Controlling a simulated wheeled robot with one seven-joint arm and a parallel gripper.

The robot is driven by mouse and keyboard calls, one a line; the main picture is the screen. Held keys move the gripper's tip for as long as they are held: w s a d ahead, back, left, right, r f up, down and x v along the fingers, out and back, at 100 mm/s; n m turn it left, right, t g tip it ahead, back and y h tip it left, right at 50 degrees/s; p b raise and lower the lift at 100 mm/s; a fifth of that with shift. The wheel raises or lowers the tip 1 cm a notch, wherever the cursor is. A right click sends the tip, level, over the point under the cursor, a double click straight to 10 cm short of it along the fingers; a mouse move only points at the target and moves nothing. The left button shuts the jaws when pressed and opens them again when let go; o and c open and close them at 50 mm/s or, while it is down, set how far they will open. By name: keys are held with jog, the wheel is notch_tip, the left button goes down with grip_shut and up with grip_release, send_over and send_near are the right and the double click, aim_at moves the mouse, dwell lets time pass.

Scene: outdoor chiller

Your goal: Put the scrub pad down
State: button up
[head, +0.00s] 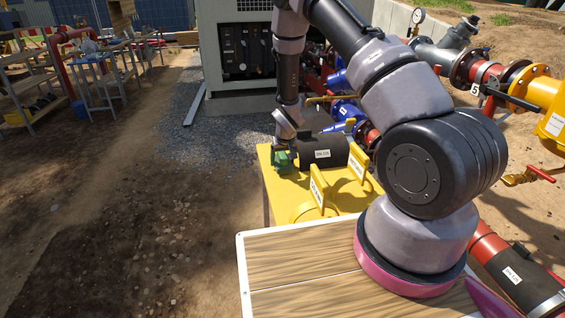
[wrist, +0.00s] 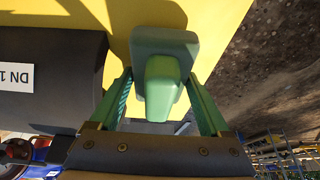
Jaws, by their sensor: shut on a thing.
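The scrub pad (wrist: 165,45) is a green block with a lighter green raised grip, held between the two green fingers of my gripper (wrist: 163,95) in the wrist view. My gripper is shut on its grip part. In the head view the green pad (head: 284,161) is at the far left end of the yellow table (head: 270,185), beside a black cylinder. The pad is close to the yellow top; I cannot tell whether it touches it. The pad's underside is hidden.
A black cylinder labelled DN (head: 325,150) lies right of the pad, also large in the wrist view (wrist: 60,75). Two yellow handled pieces (head: 318,188) stand nearer on the table. The table's left edge is close to the pad, with open ground beyond.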

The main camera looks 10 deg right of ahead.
jog(key=shift+f, duration=0.35)
jog(key=shift+f, duration=0.15)
jog(key=o, duration=1.3)
